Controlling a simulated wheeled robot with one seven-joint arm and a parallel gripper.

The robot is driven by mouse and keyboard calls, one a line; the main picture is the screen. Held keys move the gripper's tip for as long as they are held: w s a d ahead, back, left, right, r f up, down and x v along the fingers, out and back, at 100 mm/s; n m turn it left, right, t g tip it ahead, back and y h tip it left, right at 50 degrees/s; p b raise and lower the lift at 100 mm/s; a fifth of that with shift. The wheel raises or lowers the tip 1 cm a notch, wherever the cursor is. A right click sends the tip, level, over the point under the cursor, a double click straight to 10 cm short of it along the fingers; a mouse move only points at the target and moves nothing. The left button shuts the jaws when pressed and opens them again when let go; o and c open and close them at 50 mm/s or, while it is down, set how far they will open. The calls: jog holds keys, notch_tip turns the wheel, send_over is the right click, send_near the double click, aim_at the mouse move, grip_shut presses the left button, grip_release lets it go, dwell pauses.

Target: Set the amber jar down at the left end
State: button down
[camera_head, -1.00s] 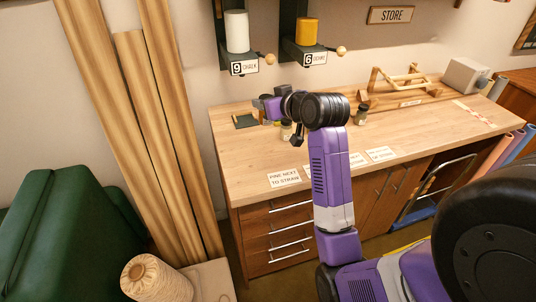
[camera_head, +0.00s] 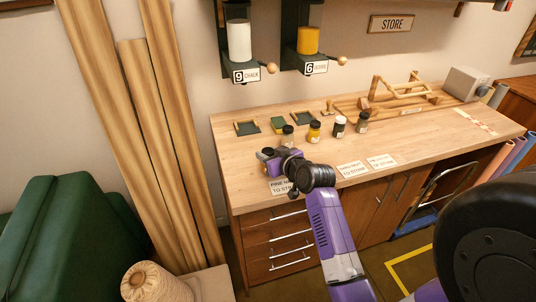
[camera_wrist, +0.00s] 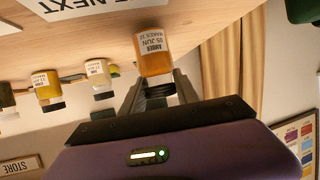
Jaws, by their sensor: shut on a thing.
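I cannot tell whether the jar touches the bench top. A row of several jars stands behind and to the right, including a dark-lidded jar (camera_head: 288,135) and a yellow jar (camera_head: 314,133).
Paper cards lie along the front edge, one reading PINE NEXT TO STRAW (camera_head: 283,188), partly covered by my arm, and another (camera_head: 352,170). Dark square trays (camera_head: 247,128) lie at the back left. A wooden rack (camera_head: 400,92) stands at the back right. The left bench corner is bare.

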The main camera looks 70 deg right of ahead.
jog(key=shift+f, duration=0.15)
jog(key=shift+f, duration=0.15)
jog(key=c, duration=0.9)
grip_release()
